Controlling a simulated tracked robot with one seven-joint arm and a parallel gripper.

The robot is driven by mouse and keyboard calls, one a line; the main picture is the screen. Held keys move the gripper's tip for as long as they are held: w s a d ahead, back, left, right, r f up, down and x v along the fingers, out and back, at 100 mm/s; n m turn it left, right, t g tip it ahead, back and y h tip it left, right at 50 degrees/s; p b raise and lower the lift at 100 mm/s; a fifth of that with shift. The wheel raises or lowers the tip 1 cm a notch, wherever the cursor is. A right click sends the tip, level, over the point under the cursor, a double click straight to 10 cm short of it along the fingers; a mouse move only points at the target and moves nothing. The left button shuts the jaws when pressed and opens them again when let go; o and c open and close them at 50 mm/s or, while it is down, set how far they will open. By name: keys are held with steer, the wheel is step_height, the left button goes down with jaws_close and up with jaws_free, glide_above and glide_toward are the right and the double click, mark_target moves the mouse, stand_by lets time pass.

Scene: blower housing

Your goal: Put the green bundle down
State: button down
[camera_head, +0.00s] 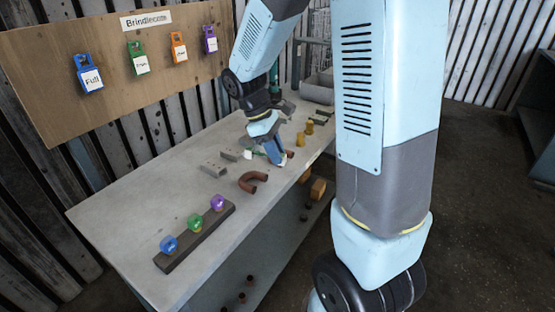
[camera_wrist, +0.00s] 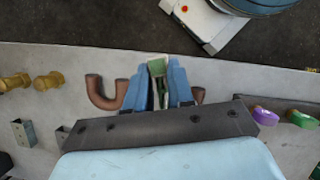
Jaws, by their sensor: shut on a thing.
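The green bundle (camera_wrist: 157,68) shows in the wrist view as a small green and white piece between the blue fingers of my gripper (camera_wrist: 158,84). The fingers are shut on it, and they hide most of it. In the head view my gripper (camera_head: 272,152) is low over the middle of the workbench (camera_head: 130,210). Whether the bundle touches the bench top cannot be told.
A copper U-bend (camera_head: 253,181) lies close to my gripper, with metal brackets (camera_head: 213,170) beside it. Brass fittings (camera_head: 309,127) stand farther back. Tags hang on a wooden board (camera_head: 60,45). Bare bench lies front left.

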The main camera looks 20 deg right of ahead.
steer(key=s+a+r, duration=0.4)
steer(key=s+a, duration=0.1)
steer(key=s, duration=0.3)
steer(key=shift+a+r, duration=0.2)
steer(key=shift+r, duration=0.2)
steer(key=shift+a, duration=0.1)
